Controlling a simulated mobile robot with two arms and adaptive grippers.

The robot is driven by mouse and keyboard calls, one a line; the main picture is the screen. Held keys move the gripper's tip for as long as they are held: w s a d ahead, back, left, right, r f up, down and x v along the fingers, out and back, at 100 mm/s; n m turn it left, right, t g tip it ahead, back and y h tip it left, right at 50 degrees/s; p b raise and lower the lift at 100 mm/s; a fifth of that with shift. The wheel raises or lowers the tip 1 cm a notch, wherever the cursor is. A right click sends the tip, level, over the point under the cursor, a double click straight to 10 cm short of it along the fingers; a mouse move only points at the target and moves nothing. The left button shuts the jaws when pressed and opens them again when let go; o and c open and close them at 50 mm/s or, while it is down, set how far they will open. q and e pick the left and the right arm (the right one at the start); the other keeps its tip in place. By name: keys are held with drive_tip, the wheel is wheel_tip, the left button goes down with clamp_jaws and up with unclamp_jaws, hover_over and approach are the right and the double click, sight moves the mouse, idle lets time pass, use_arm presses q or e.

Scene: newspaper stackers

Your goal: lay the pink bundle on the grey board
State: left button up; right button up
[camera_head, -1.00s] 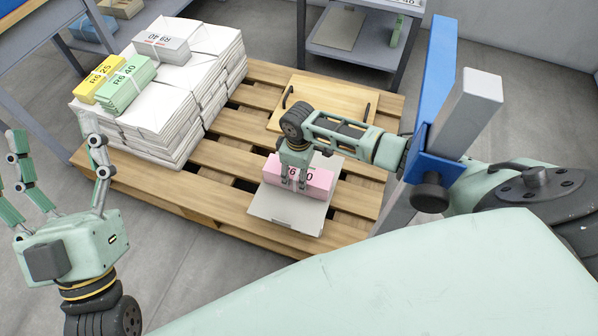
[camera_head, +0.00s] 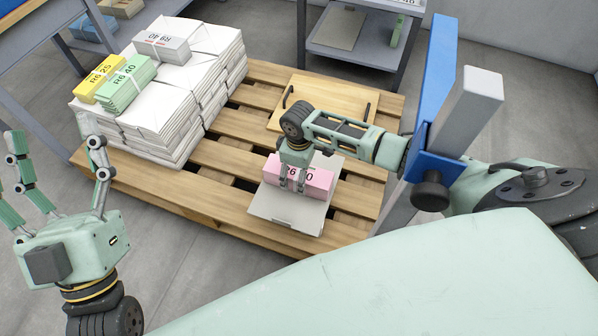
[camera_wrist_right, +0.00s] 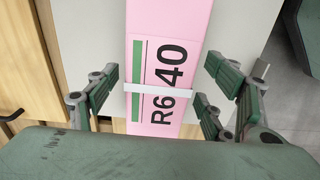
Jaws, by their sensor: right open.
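The pink bundle (camera_head: 317,181), with a white band and a printed label, lies flat on the grey board (camera_head: 285,208) on the pallet. The bundle also shows in the right wrist view (camera_wrist_right: 176,22), with the grey board (camera_wrist_right: 232,30) beneath it. My right gripper (camera_head: 291,188) is right above the bundle; in the right wrist view its fingers (camera_wrist_right: 158,98) stand open on both sides of the bundle, apart from it. My left gripper (camera_head: 58,170) is open and empty at the left, in front of the pallet and away from the bundle.
White paper stacks (camera_head: 160,110) fill the left of the pallet (camera_head: 215,160), with yellow (camera_head: 95,80), green (camera_head: 126,85) and grey (camera_head: 163,46) bundles on top. A wooden tray with handles (camera_head: 310,98) lies behind the board. A blue post (camera_head: 435,85) stands near my right arm.

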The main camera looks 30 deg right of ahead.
wheel_tip(320, 180, up, 12)
drive_tip(key=shift+f, duration=0.15)
idle(0.3)
